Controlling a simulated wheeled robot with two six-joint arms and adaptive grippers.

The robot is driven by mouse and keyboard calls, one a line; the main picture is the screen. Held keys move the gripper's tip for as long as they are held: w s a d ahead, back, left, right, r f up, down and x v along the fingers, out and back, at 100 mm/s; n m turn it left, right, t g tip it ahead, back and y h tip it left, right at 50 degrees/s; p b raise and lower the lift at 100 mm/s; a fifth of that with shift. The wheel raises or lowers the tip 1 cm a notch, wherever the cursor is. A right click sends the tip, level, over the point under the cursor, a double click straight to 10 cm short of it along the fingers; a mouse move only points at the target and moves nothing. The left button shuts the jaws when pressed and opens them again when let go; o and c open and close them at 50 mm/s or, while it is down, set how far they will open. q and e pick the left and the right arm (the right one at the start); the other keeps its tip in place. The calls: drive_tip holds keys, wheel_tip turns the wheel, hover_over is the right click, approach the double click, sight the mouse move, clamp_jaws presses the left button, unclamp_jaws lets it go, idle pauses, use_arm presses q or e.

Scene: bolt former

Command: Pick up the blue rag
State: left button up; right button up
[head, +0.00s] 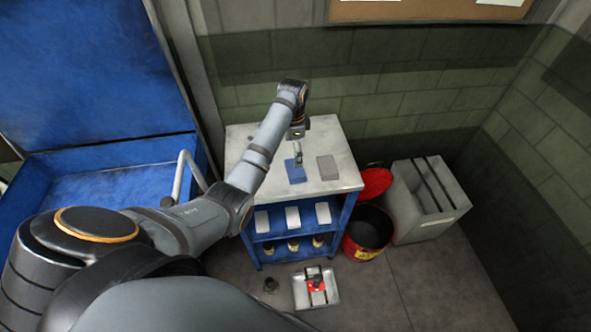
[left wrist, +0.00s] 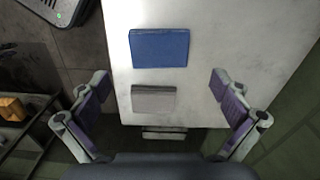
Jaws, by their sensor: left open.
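The blue rag (head: 295,172) lies flat and folded on the pale top of a blue cart (head: 262,150). In the left wrist view the blue rag (left wrist: 159,47) is whole and unobstructed, ahead of my fingertips. My left gripper (head: 297,154) is above the cart top, over or close to the blue rag; its height is hard to judge. In the left wrist view my left gripper (left wrist: 161,82) is open and empty, its fingers wide apart. A grey rag (left wrist: 153,99) lies beside the blue one, in the span between the fingers. My right gripper does not show.
The cart's lower shelves hold white boxes (head: 293,217) and several small bottles (head: 293,245). A red bin (head: 366,236) with its lid open and a grey crate (head: 427,200) stand right of the cart. A tray (head: 316,290) is on the floor in front. The cart top is otherwise clear.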

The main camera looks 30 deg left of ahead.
sight(296, 170)
use_arm(q)
wheel_tip(296, 170, down, 3)
drive_tip(key=shift+w+r, duration=0.1)
drive_tip(key=shift+d+f+p, duration=0.15)
drive_tip(key=shift+f+p, duration=0.25)
drive_tip(key=shift+f, duration=0.1)
wheel_tip(296, 170, down, 4)
drive_tip(key=shift+w+d+f+p, duration=0.1)
drive_tip(key=shift+d+f+p, duration=0.1)
drive_tip(key=shift+p, duration=0.15)
drive_tip(key=c, duration=0.6)
